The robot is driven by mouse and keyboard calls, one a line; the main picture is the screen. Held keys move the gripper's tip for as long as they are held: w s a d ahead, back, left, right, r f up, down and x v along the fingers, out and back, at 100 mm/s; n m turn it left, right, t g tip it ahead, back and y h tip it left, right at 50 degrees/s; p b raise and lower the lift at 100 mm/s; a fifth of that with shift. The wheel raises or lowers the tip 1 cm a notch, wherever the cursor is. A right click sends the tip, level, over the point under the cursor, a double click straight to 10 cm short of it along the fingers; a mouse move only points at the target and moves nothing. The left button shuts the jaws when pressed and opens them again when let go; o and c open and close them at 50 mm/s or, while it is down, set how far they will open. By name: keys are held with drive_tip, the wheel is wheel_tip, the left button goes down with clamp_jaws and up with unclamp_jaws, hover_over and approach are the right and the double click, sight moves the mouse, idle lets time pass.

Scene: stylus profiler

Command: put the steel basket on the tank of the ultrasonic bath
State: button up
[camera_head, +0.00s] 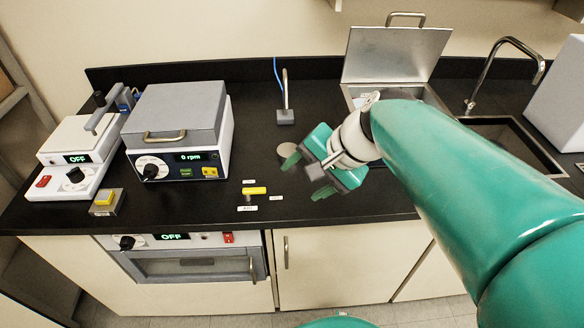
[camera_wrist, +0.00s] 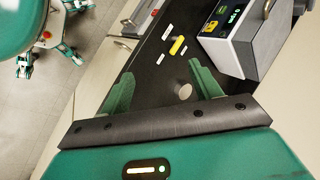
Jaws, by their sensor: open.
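A steel unit with its hinged lid (camera_head: 397,55) raised stands at the back right of the counter. It may be the ultrasonic bath, but my arm covers most of its opening. I cannot make out the steel basket in either view. My gripper (camera_head: 306,176) is open and empty above the front middle of the counter, near a small grey disc (camera_head: 287,150). In the wrist view my gripper's two green fingers (camera_wrist: 163,88) are spread apart, with the disc (camera_wrist: 184,91) and the black counter beyond them.
A grey-lidded device reading 0 rpm (camera_head: 178,130) and a white device marked OFF (camera_head: 78,155) stand at the left. A yellow piece (camera_head: 254,190) lies among white labels. A small post (camera_head: 285,100) stands at the back. A sink and faucet (camera_head: 505,65) are at the right.

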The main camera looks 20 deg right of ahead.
drive_tip(key=s+n+h, duration=0.1)
drive_tip(key=n, duration=0.2)
drive_tip(key=s+a+n+h, duration=0.1)
drive_tip(key=s+n+h, duration=0.1)
drive_tip(key=n, duration=0.1)
drive_tip(key=s+a+n+h, duration=0.1)
drive_tip(key=s+n, duration=0.1)
drive_tip(key=n, duration=0.2)
drive_tip(key=shift+s+f+t+h, duration=0.2)
drive_tip(key=shift+t+h, duration=0.1)
idle(0.4)
